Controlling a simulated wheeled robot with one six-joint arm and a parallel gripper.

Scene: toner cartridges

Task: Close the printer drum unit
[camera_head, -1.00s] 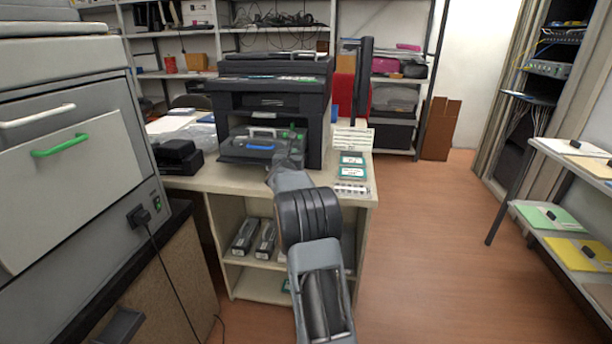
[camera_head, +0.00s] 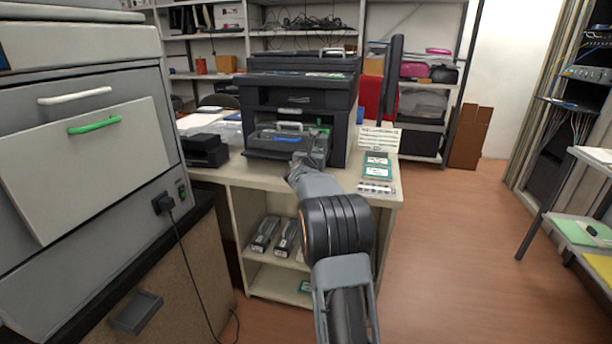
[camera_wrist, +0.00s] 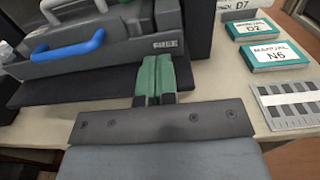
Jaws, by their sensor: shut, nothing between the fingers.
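The black printer (camera_head: 302,92) stands on the beige desk. Its drum unit (camera_head: 268,137) is a dark grey block in the open front, above a black flap. In the wrist view the drum unit (camera_wrist: 120,51) shows a blue handle (camera_wrist: 68,48) and a white handle (camera_wrist: 75,6). My gripper (camera_wrist: 155,66) is shut and empty, its green fingers together at the unit's right front end. Whether they touch it I cannot tell. In the head view my gripper (camera_head: 322,134) is partly hidden by my wrist.
Boxed manuals (camera_head: 377,163) and a striped card (camera_head: 376,188) lie on the desk right of the printer. A small black device (camera_head: 205,149) is at its left. A large grey machine (camera_head: 85,130) stands at the left.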

